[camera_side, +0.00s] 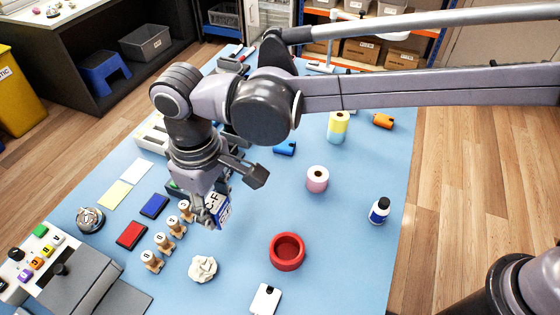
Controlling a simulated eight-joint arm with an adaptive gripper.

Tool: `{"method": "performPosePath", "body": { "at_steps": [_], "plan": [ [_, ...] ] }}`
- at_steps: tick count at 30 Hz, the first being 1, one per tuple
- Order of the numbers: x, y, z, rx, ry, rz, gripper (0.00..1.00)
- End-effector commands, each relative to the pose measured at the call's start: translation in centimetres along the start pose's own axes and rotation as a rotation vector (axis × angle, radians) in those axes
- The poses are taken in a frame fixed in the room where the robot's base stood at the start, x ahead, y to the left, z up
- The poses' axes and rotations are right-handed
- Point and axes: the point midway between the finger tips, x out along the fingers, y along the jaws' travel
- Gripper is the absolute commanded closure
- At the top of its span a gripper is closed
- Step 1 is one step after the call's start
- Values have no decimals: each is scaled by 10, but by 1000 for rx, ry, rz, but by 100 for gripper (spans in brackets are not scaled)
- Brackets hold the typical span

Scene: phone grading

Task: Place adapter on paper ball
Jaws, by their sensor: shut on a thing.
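The paper ball (203,269) is a crumpled white lump on the blue table, near the front. My gripper (212,215) points down behind the ball and slightly to its right in the picture. It is shut on a small blue-and-white piece with dark letters (222,213), which I take to be the adapter. The piece is held upright, apart from the ball. The gripper fingers hide part of it, and its height above the table is hard to tell.
A pink roll (317,179) and a small bottle (379,210) stand farther right. The blue table (345,250) is clear between them.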

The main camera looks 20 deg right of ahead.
Motion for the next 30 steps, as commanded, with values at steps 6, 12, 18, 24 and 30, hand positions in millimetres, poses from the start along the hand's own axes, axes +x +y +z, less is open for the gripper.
{"method": "performPosePath", "body": {
  "at_steps": [6,12,18,24,30],
  "plan": [
    [26,-42,-13,-3,0,0,86],
    [40,-63,-20,-1,0,0,86],
    [55,-66,-21,0,0,0,86],
    [79,-65,-21,0,0,0,86],
    [82,-65,-21,0,0,0,86]
  ]
}}
